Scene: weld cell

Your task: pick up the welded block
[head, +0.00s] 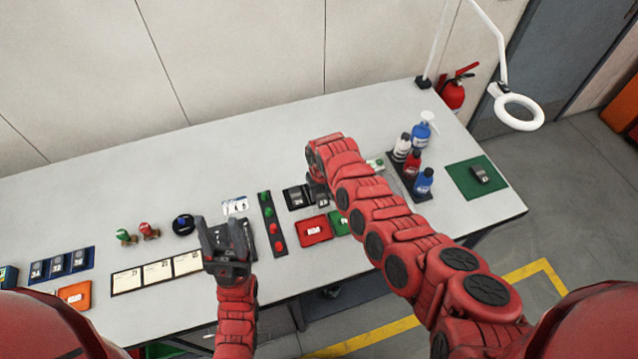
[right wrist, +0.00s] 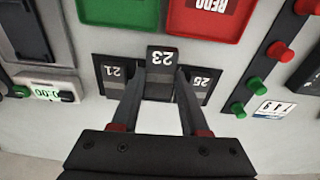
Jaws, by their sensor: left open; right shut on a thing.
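My right gripper (right wrist: 161,85) is shut on the dark block labelled 23 (right wrist: 163,57) in the right wrist view. This block stands in a black holder, between a slot or block marked 21 (right wrist: 114,74) and one marked 25 (right wrist: 202,80). I cannot tell whether it is lifted clear of the holder. In the head view my right arm hides most of this gripper. My left gripper (head: 226,236) is open and empty above the front of the table, fingers pointing away from me. Another dark block (head: 480,173) lies on a green mat at the right.
A red tray marked REDO (right wrist: 212,12) and a green tray (right wrist: 119,10) sit beside the holder. A strip with green and red knobs (head: 271,222) lies to the left. Bottles (head: 412,155) stand at the right. The back left table surface (head: 150,180) is clear.

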